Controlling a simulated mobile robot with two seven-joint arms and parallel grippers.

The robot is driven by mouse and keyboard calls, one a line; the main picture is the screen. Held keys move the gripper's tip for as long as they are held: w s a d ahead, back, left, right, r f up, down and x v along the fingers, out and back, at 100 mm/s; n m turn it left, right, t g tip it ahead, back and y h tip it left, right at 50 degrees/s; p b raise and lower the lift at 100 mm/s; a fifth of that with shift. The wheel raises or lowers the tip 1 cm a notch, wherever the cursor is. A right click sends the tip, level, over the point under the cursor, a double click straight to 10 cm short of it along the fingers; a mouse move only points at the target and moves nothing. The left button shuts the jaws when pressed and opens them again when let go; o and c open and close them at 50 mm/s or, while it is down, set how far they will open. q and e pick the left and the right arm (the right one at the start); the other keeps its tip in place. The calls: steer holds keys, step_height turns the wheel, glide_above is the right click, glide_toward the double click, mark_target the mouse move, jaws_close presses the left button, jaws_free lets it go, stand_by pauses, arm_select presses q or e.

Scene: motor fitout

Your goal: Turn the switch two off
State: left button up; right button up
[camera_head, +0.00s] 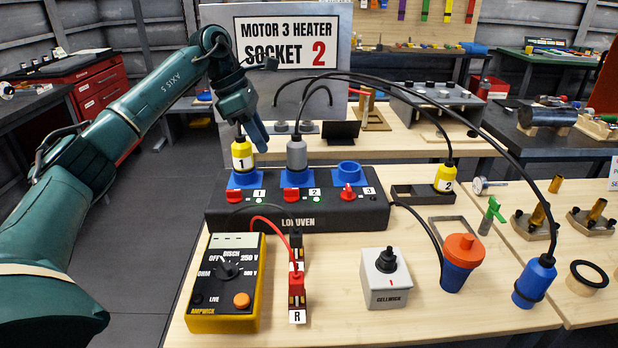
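A black socket box (297,221) marked LOHUVEN stands on the bench with three blue sockets labelled 1, 2 and 3. The red switch for two (292,195) is on its front, below the middle socket, beside a small green light. A grey plug (297,153) stands upright in socket 2. A yellow plug marked 1 (242,155) stands in socket 1. My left gripper (259,135) is above and behind the yellow plug's top, left of the grey plug and apart from switch two. One blue finger shows clearly; its opening is unclear. My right gripper is not in view.
A yellow meter (227,282), red and black connectors, and a grey switch box (386,278) stand in front of the socket box. Black cables arch over to the right. Yellow plug 2 (445,178) sits in a dark tray. A sign (292,42) reads MOTOR 3 HEATER SOCKET 2.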

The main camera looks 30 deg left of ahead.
mark_target(288, 189)
arm_select(q)
steer(key=x, duration=1.2)
steer(key=shift+f, duration=0.45)
jaws_close()
